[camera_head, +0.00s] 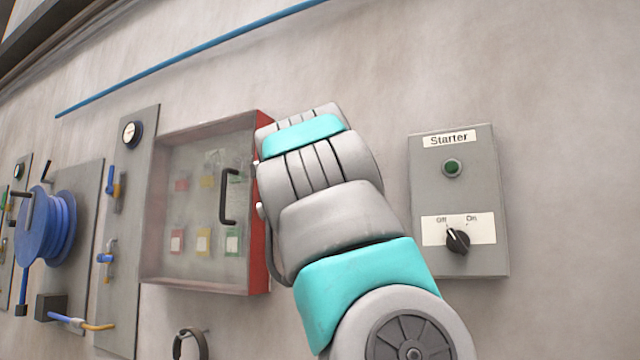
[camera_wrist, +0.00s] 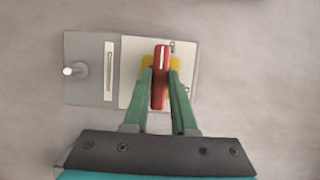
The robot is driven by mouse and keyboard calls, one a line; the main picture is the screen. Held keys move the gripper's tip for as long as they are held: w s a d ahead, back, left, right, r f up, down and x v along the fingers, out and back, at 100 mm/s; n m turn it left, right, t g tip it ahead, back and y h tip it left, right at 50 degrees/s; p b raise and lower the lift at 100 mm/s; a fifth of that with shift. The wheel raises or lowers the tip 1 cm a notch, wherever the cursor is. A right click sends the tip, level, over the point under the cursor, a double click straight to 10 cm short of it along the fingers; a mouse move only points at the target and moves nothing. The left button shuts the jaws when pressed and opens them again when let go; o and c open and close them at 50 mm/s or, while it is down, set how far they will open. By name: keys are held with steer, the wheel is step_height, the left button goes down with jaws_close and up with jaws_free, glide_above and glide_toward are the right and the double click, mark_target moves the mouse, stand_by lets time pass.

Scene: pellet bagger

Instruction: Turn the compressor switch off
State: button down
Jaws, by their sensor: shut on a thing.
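In the wrist view, a red switch handle (camera_wrist: 161,60) with a pale line along it stands on a yellow base (camera_wrist: 147,62), mounted on a grey wall plate (camera_wrist: 84,45). The handle points up and down in this picture. My gripper (camera_wrist: 161,77) has its two green fingers on either side of the handle and is shut on it. Small marks beside the switch and a white label strip (camera_wrist: 109,70) are too blurred to read. In the head view my arm covers this switch and my gripper.
In the head view, a grey Starter box (camera_head: 455,200) with a black Off/On knob (camera_head: 458,240) is on the wall to the right. A red-framed cabinet (camera_head: 262,250) is left of my arm. A blue hose reel (camera_head: 45,222) is far left. A pale peg (camera_wrist: 75,70) sticks out from the plate.

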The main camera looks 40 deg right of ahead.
steer(key=shift+f, duration=0.1)
stand_by(0.3)
steer(key=c, duration=0.7)
jaws_free()
steer(key=shift+b+v, duration=0.55)
steer(key=shift+v, duration=3.35)
